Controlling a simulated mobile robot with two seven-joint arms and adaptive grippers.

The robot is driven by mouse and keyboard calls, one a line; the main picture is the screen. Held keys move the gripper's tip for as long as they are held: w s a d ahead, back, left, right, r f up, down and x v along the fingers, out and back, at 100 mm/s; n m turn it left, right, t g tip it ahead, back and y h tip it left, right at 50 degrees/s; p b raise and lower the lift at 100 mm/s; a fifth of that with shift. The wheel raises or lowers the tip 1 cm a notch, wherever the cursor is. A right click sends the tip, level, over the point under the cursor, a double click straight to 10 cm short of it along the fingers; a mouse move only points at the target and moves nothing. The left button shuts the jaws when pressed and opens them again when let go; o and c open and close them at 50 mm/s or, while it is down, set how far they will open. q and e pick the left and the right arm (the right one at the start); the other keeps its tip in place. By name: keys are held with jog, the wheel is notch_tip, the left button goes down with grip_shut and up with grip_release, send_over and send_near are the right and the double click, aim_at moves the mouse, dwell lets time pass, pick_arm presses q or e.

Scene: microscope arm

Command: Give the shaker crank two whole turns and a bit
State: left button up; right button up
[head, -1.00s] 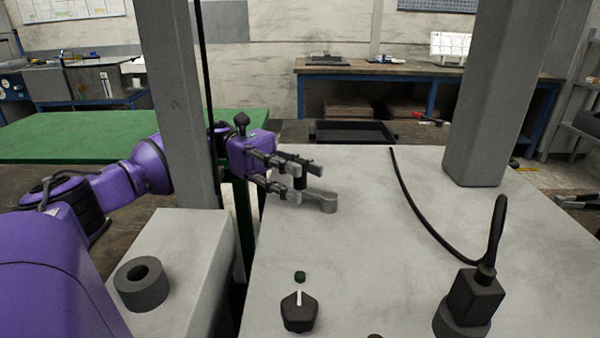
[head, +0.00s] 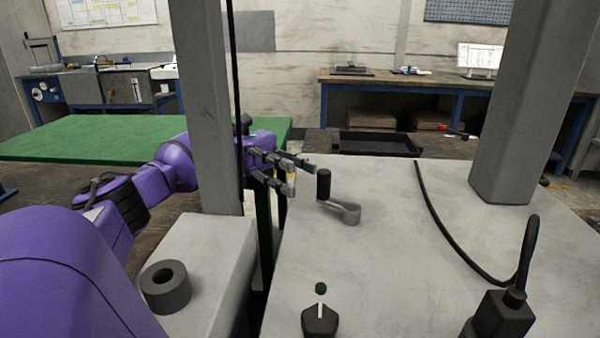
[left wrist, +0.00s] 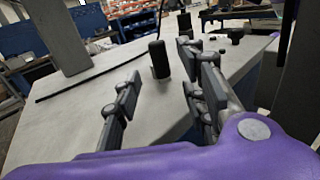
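The shaker crank is a grey arm (head: 343,211) with an upright black knob (head: 323,184) at its left end, on the light grey top of a machine. My left gripper (head: 301,175) is just left of the knob, with its fingers apart and nothing between them. In the left wrist view the knob (left wrist: 159,60) stands beyond the open fingertips (left wrist: 160,88), clear of both. The crank's grey arm is hard to make out there. My right gripper is not in view.
A grey post (head: 205,110) stands in front of my left arm, and a thicker post (head: 515,110) rises at the right. A black cable (head: 440,230) runs across the machine top (head: 400,290). A dark dial (head: 319,320) and green button (head: 320,288) are near the front.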

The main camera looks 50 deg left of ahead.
aim_at(324, 181)
pick_arm(q)
jog(key=n+t+p, duration=0.1)
jog(key=t+p, duration=0.1)
jog(key=p, duration=0.1)
jog(key=s+d+n+t+y+p, duration=0.1)
jog(key=n+t+p, duration=0.1)
jog(key=p, duration=0.1)
jog(key=s+n+t+p, duration=0.1)
jog(key=t+p, duration=0.2)
jog(key=shift+s+d+r+y, duration=0.2)
jog(key=shift+s+r+y, duration=0.05)
jog(key=shift+y, duration=0.05)
jog(key=p+x, duration=0.1)
jog(key=x, duration=0.5)
jog(key=shift+r, duration=0.1)
jog(key=shift+w+d, duration=0.2)
jog(key=shift+d, duration=0.3)
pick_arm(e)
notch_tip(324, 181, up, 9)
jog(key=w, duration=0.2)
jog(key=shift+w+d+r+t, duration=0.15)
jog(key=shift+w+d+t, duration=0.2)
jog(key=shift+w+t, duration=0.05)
pick_arm(q)
jog(key=shift+c, duration=0.3)
